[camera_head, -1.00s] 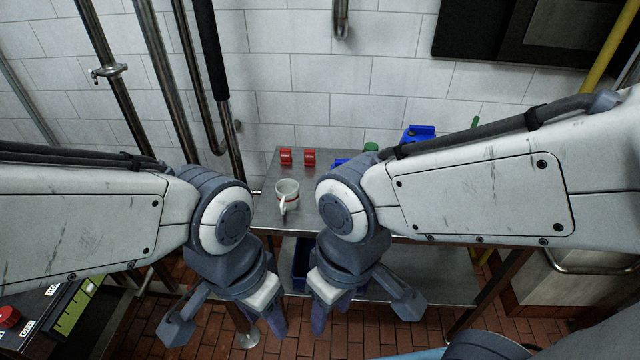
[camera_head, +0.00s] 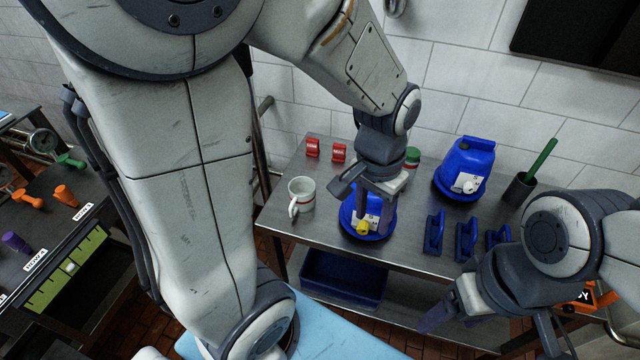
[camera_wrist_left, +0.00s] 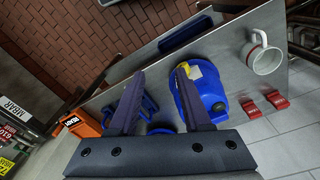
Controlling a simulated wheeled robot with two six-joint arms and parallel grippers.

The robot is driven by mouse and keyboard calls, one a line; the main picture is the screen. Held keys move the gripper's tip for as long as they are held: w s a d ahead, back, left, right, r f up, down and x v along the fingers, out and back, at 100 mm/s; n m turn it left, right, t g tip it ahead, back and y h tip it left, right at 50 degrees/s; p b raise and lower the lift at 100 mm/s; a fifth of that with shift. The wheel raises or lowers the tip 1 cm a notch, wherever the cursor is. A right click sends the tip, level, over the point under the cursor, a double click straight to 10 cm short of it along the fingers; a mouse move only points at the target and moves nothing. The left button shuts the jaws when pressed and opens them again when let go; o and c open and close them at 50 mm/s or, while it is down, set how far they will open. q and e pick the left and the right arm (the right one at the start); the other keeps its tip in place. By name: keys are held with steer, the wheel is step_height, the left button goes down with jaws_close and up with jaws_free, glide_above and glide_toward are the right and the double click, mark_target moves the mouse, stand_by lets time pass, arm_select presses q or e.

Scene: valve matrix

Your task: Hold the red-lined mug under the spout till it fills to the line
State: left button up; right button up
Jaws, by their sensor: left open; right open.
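The white mug (camera_head: 301,198) with a red line stands upright on the steel table, handle toward the front left. It also shows in the left wrist view (camera_wrist_left: 266,60). A blue dispenser (camera_head: 350,215) with a yellow spout (camera_head: 363,228) stands just right of the mug, partly hidden by my left gripper. My left gripper (camera_head: 373,212) is open and points down over this dispenser; in the left wrist view the dispenser (camera_wrist_left: 212,98) lies partly behind one finger. I cannot tell whether they touch. My right gripper (camera_head: 452,308) is open and empty in front of the table's front edge.
Several blue holders (camera_head: 466,240) line the front right. Two red blocks (camera_head: 326,149) sit behind the mug. A blue bin (camera_head: 343,279) is on the lower shelf.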

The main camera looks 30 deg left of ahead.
arm_select(q)
steer(key=w+a+f+n+b, duration=0.1)
steer(key=w+a+f+n, duration=0.3)
steer(key=a, duration=0.6)
steer(key=n+b, duration=0.1)
steer(key=n, duration=0.1)
glide_above(290, 206)
steer(key=shift+y, duration=0.3)
steer(key=f, duration=0.6)
steer(key=shift+w+d, duration=0.25)
steer(key=shift+n, duration=0.3)
steer(key=f, duration=0.4)
steer(key=shift+s+a+f, duration=0.15)
steer(key=shift+a+f, duration=0.1)
steer(key=shift+a, duration=0.05)
steer(key=shift+s+f+p, duration=0.15)
steer(key=shift+f+p, duration=0.55)
steer(key=shift+f, duration=2.3)
jaws_close()
